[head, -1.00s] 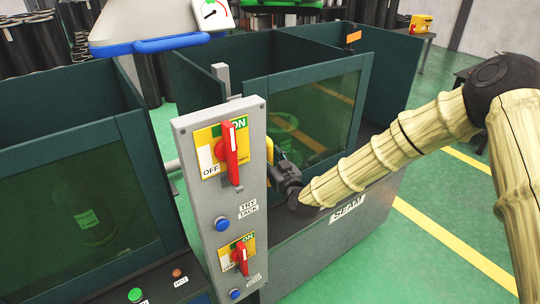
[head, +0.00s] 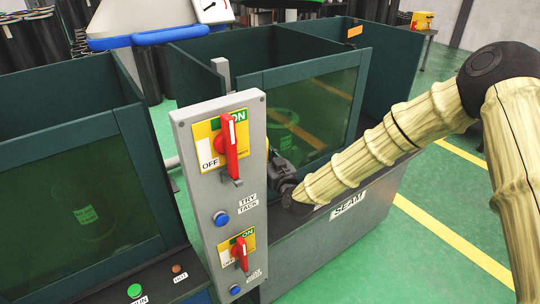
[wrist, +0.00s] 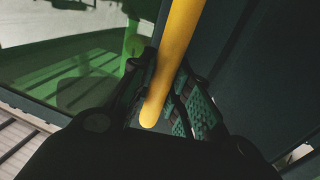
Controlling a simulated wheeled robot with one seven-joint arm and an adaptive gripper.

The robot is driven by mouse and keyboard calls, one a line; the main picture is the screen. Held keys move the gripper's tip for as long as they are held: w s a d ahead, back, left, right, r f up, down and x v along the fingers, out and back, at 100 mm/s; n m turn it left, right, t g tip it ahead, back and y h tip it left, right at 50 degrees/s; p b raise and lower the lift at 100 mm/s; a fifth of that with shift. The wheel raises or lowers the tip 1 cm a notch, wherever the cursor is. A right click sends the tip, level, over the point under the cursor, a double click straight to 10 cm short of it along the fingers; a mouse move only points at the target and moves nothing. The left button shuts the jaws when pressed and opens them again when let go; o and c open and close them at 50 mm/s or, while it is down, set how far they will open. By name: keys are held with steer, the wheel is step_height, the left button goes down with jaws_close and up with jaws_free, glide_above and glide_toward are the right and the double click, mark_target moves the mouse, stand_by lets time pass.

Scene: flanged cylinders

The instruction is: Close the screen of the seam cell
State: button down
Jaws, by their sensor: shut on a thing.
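The seam cell (head: 395,85) stands behind the grey switch post, with a "SEAM" label (head: 348,205) on its base. Its screen (head: 318,95), a tinted pane in a dark green frame, covers much of the cell front; its left edge is partly hidden by the post. A green round object shows through the pane. In the wrist view the yellow bar handle (wrist: 175,60) runs between the fingers. My gripper (wrist: 160,95) is shut on this handle. In the head view my gripper (head: 277,160) is beside the post, its fingertips largely hidden.
The grey switch post (head: 240,190) with red rotary switches and blue buttons stands close left of my gripper. Another cell with a tinted front (head: 80,200) is at left. Green floor with yellow lines (head: 455,240) is open at right.

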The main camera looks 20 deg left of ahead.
steer(key=shift+s+a, duration=0.3)
steer(key=shift+s, duration=0.05)
steer(key=c, duration=1.3)
jaws_free()
steer(key=shift+d, duration=0.1)
steer(key=v, duration=1.2)
steer(key=shift+c, duration=0.3)
